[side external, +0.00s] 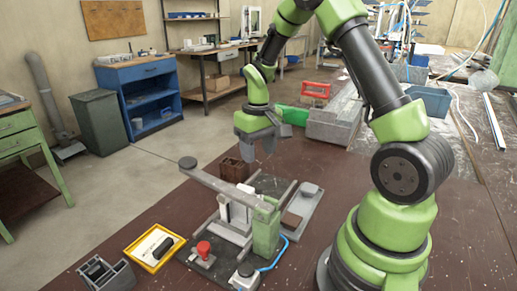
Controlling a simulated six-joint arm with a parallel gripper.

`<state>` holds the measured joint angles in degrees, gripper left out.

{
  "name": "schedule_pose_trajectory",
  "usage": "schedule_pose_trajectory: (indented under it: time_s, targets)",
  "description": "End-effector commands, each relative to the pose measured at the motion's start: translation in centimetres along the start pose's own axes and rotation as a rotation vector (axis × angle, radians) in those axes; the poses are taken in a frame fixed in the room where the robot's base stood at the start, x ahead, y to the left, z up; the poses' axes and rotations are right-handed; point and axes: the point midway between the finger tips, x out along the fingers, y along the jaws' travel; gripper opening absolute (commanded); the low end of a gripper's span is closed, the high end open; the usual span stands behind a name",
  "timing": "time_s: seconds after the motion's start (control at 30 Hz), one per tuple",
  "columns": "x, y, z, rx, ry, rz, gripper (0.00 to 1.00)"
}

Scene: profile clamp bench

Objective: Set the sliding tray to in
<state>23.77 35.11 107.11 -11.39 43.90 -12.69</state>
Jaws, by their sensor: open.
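To the right of the green block, a flat grey piece (303,212) carries a small brown block (291,221). It may be the sliding tray, but I cannot tell for sure, nor how far in or out it stands. My gripper (261,150) points down, open and empty, above and behind the fixture, apart from it. The bar and green block hide part of the fixture.
A red button (203,249) and a white-topped knob (245,270) sit at the fixture's front. A yellow-framed tray (139,255) and a grey box (104,278) stand front left. A brown box (233,171) is behind the bar. Grey blocks (333,122) stand at the back.

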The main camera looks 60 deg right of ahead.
Motion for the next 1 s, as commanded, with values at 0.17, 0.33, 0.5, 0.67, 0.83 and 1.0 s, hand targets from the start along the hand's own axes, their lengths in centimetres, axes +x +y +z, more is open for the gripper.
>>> schedule_pose_trajectory:
  time_s: [0.17,0.33,0.5,0.67,0.83,1.0]
  targets:
    - [0.0,0.0,0.0,-0.017,0.000,0.000,0.53]
    - [0.1,0.0,0.0,-0.272,0.000,0.000,0.53]
    - [0.1,0.0,0.0,-0.717,0.000,0.000,0.53]
    - [0.1,-0.1,0.0,-1.039,0.000,0.000,0.53]
    - [0.4,-0.1,0.0,-1.176,-0.002,-0.001,0.53]
    - [2.7,-0.1,0.1,-1.181,-0.005,-0.004,0.53]
